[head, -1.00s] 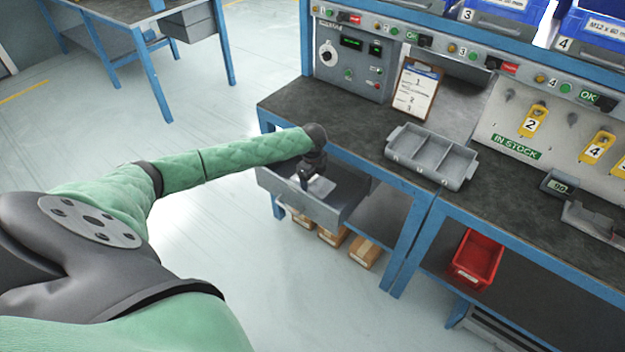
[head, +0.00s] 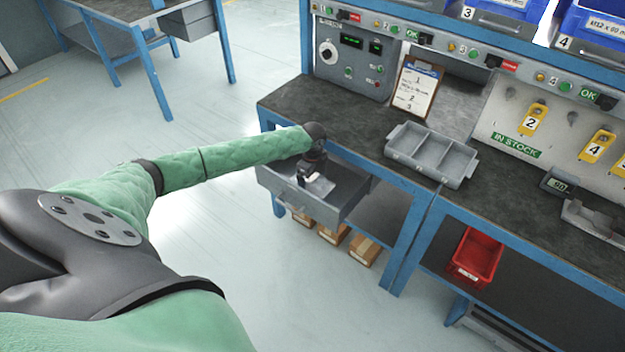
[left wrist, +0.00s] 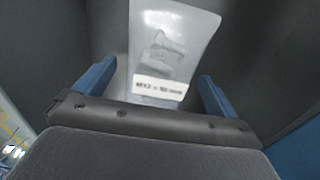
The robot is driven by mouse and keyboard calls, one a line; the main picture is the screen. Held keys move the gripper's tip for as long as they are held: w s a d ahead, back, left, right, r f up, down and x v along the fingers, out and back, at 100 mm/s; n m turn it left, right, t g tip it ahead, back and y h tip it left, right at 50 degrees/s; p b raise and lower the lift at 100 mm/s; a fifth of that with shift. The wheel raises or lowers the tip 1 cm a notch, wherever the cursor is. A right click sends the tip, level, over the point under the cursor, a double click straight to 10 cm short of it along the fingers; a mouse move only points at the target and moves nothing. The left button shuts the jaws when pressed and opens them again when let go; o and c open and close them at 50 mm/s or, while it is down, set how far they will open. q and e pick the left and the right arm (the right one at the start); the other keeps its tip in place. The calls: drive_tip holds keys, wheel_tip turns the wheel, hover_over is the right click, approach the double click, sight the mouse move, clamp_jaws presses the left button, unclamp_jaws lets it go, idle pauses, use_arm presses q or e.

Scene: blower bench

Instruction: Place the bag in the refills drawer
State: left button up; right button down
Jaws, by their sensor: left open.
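The bag (left wrist: 172,45) is clear plastic with a white printed label and dark parts inside. In the left wrist view it lies on the grey floor of the open drawer, just beyond my fingers. My left gripper (left wrist: 152,92) is open, with one blue finger on each side of the bag's near end and apart from it. In the head view my left gripper (head: 306,178) is over the drawer (head: 308,204) under the bench, pointing down. The bag (head: 321,186) shows there as a pale patch beside the gripper. My right gripper is not in view.
Cardboard boxes (head: 363,251) stand below the drawer. A grey divided tray (head: 431,155) and a clipboard (head: 415,87) are on the bench top (head: 330,115). A red bin (head: 476,257) is on the lower shelf at right. The floor left of the drawer is clear.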

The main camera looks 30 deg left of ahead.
sight(313, 176)
use_arm(q)
wheel_tip(313, 176, up, 10)
drive_tip(key=shift+r+b, duration=0.1)
drive_tip(key=shift+b, duration=0.55)
drive_tip(key=shift+r, duration=0.65)
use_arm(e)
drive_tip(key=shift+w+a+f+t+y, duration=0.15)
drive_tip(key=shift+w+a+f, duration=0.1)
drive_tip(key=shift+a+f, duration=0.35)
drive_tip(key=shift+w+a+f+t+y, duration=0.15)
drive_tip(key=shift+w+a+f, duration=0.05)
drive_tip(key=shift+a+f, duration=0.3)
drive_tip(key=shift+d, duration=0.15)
